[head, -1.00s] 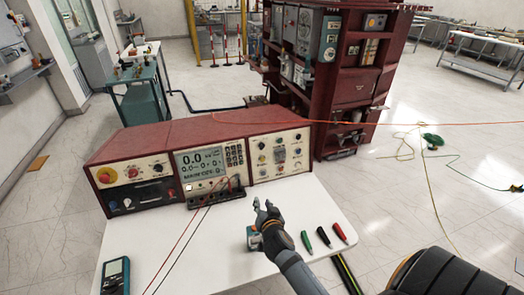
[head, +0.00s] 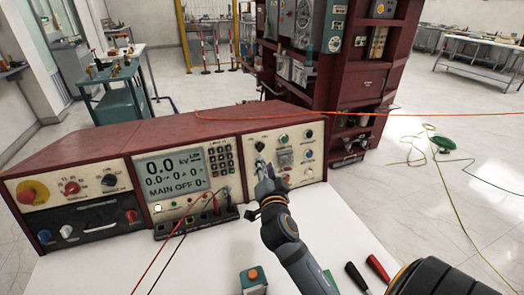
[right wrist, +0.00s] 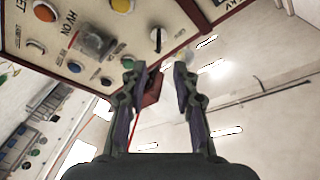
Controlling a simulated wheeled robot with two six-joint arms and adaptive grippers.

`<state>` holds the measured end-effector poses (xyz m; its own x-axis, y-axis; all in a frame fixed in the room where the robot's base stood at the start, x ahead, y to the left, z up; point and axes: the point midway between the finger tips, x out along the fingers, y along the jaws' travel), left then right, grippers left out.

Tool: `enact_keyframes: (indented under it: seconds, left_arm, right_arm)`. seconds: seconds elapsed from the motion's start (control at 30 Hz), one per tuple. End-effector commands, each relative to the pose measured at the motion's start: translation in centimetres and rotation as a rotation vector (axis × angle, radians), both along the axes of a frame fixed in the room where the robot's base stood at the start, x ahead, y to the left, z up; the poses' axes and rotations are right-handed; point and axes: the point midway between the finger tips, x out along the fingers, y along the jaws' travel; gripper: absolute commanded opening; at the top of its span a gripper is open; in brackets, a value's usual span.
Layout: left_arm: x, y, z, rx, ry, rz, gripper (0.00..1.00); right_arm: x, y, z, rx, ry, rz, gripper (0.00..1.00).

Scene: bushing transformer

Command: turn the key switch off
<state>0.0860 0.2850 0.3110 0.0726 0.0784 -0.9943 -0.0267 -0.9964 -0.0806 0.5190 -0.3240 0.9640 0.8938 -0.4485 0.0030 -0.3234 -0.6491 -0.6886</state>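The test console (head: 170,135) has a cream right-hand panel with several knobs and lamps. A small silver switch (head: 260,162), which looks like the key switch, is on that panel's left column, partly hidden by my gripper. My right gripper (head: 265,178) is in front of this column, its fingers pointing at the panel. In the right wrist view the fingers (right wrist: 158,72) are apart with nothing clearly held. A dark upright switch handle (right wrist: 157,39) is just beyond the fingertips; I cannot tell whether they touch it. My left gripper is not in view.
A box with an orange button (head: 252,279) stands on the white table (head: 95,265). Black (head: 356,275) and red (head: 377,267) probes lie to its right. Red and black leads cross the table's middle. A display (head: 175,172) reads MAIN OFF.

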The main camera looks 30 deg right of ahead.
Motion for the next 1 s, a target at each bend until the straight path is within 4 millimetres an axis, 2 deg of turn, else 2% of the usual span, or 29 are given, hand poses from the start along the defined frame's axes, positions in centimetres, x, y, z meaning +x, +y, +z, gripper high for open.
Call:
enact_keyframes:
  seconds: [0.03,0.17,0.4,0.77,1.0]
  left_arm:
    - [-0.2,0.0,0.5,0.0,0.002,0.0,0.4]
    - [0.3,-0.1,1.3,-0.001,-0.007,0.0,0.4]
    - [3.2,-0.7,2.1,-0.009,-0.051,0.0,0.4]
    - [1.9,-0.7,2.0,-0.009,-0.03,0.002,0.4]
    - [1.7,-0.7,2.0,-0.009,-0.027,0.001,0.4]
  right_arm:
    - [1.0,-0.6,0.5,-0.009,-0.001,-0.001,0.29]
    - [3.6,-1.9,0.5,-0.007,0.0,-0.003,0.29]
    - [7.0,-3.6,0.2,-0.003,0.001,-0.001,0.29]
    - [7.7,-3.9,0.0,-0.001,0.002,-0.001,0.29]
    - [7.7,-3.9,0.0,-0.001,0.002,-0.001,0.0]
